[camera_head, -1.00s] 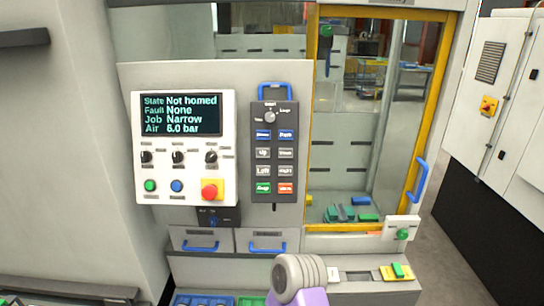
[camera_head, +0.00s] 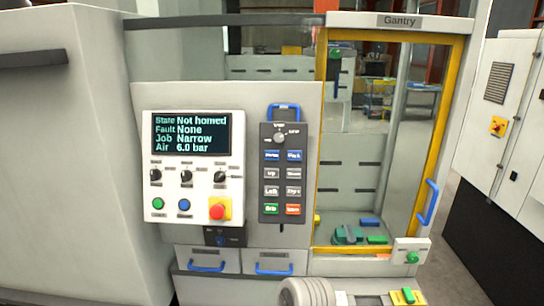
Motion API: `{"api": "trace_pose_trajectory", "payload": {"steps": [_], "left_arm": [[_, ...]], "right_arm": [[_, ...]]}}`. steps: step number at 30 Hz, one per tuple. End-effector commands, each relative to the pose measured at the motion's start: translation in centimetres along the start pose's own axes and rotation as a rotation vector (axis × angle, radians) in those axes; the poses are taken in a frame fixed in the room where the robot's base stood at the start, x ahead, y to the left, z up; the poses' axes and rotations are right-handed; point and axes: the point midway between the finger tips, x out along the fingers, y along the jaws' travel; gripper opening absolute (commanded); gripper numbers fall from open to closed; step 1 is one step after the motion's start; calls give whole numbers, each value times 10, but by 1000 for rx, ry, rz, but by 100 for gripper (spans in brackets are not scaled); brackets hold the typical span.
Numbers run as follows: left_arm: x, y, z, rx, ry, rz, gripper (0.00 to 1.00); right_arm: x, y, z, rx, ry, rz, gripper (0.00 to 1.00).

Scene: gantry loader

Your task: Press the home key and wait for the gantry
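The dark pendant (camera_head: 283,172) hangs on the grey front panel, with a selector knob at its top and rows of small keys. A blue key (camera_head: 272,155) at its upper left probably bears the home label, but the text is too small to be sure. The control panel (camera_head: 193,167) to its left has a display (camera_head: 191,133) reading "State Not homed, Fault None, Job Narrow, Air 6.0 bar". The gantry enclosure (camera_head: 399,21) stands at right behind a yellow-framed door. Neither gripper shows; a grey rounded part of my arm is at the bottom edge.
A red emergency stop (camera_head: 217,210) sits low on the control panel, beside green and blue buttons. The door's blue handle (camera_head: 428,203) and a green-button box (camera_head: 411,252) stick out at right. Two drawers with blue handles (camera_head: 207,266) lie below the panel.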

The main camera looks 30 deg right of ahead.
Motion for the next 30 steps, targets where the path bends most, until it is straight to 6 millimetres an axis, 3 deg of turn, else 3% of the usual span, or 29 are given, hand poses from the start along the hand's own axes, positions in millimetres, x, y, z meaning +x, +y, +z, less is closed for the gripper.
{"api": "trace_pose_trajectory", "payload": {"steps": [1, 5, 30], "left_arm": [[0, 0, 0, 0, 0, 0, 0], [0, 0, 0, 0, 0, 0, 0], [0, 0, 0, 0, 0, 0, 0]], "right_arm": [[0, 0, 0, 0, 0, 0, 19], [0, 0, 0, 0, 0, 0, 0], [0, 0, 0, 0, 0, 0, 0]]}}
